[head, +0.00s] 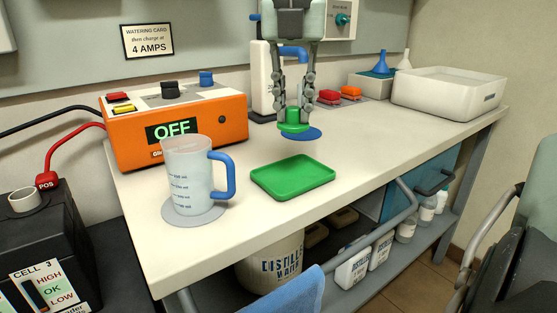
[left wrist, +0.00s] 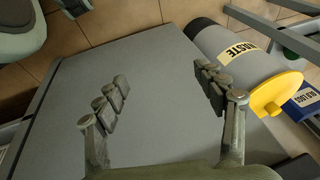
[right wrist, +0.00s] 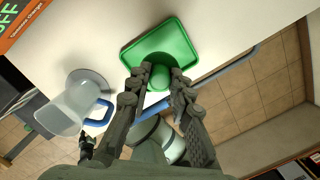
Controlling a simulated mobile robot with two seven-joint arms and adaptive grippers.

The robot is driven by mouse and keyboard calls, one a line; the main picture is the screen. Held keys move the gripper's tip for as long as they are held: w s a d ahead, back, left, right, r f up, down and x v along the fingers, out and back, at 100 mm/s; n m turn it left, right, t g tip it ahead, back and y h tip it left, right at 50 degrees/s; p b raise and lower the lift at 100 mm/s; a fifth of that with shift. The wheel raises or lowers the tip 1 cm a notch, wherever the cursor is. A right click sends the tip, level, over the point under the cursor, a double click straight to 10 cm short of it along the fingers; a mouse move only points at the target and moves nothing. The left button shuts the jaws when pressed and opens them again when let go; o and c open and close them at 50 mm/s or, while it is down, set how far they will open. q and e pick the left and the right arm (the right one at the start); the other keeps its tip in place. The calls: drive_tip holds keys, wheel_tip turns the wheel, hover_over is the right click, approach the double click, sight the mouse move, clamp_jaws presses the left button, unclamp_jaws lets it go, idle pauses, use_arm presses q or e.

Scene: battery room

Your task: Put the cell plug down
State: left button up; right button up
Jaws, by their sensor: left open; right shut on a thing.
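The green cell plug (head: 292,126) is between the fingertips of my right gripper (head: 294,112), which is shut on it. In the head view the plug overlaps a flat blue disc (head: 315,134) on the bench. The green tray (head: 292,190) lies empty on the bench, nearer the front than the plug appears. In the right wrist view the plug (right wrist: 157,75) shows against the tray (right wrist: 178,38); I cannot tell its exact height. My left gripper (left wrist: 162,88) is open and empty, in front of a grey surface.
A measuring jug (head: 187,180) with a blue handle stands left of the tray. The orange charger (head: 200,130), reading OFF, is behind it. A white basin (head: 448,95) and red and orange items (head: 330,97) stand at the back right. The bench's right front is clear. A waste bin (left wrist: 230,50) is beyond my left gripper.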

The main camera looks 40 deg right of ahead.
sight(295, 124)
drive_tip(key=f, duration=0.4)
drive_tip(key=shift+s+f, duration=0.2)
drive_tip(key=shift+f, duration=0.05)
use_arm(q)
drive_tip(key=shift+s+r, duration=0.15)
drive_tip(key=shift+r, duration=0.25)
use_arm(e)
drive_tip(key=shift+f, duration=2.05)
drive_tip(key=shift+w+f, duration=0.1)
drive_tip(key=o, duration=0.8)
use_arm(q)
drive_tip(key=shift+s+r, duration=0.1)
drive_tip(key=shift+r, duration=0.1)
use_arm(e)
drive_tip(key=shift+o, duration=0.2)
